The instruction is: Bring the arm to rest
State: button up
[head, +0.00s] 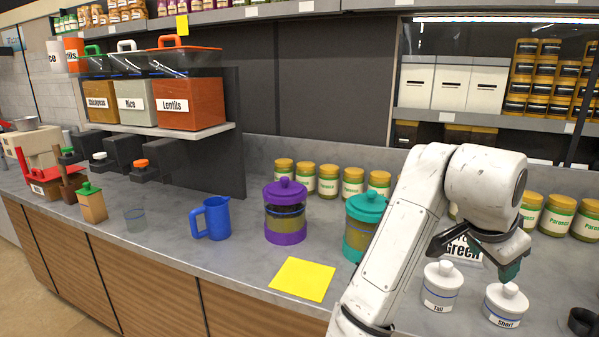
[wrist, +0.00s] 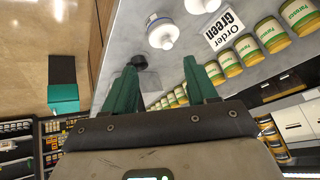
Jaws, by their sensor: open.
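My arm (head: 392,245) reaches up from the bottom of the head view, bends at the top and comes down at the right. My gripper (head: 508,268) hangs there, close to the knob of the white jar labelled Short (head: 506,305) in the picture. In the wrist view my gripper (wrist: 163,75) shows two green fingers spread apart with nothing between them. White jars (wrist: 162,33) appear beyond the fingertips, apart from them. The jar labelled Tall (head: 440,286) stands to the left of Short. Both jars are upright on the counter.
A green-lidded jar (head: 362,226), a purple-lidded jar (head: 285,212), a blue jug (head: 212,218) and a yellow sheet (head: 302,279) are on the counter. An "Order Green" card (wrist: 224,30) stands near the white jars. Several gold-lidded jars (head: 557,215) line the back. A black object (head: 583,322) is at the right edge.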

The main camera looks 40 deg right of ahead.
jog(key=w+a+f+n+t, duration=0.2)
jog(key=w+a+f+n, duration=0.1)
jog(key=f+n, duration=0.5)
jog(key=w+a+f+n+t, duration=0.1)
jog(key=w+a+f+n, duration=0.15)
jog(key=f+n, duration=0.45)
jog(key=s+a+f+n+y, duration=0.3)
jog(key=s+a+f, duration=0.3)
jog(key=a+f, duration=0.3)
jog(key=s+a+f+n+g+y, duration=0.1)
jog(key=s+a+f+n+y, duration=0.2)
jog(key=s+a+f, duration=0.3)
jog(key=a+f+n, duration=0.1)
jog(key=a+f, duration=0.3)
jog(key=f, duration=0.2)
jog(key=shift+g+y, duration=0.3)
jog(key=shift+s, duration=0.1)
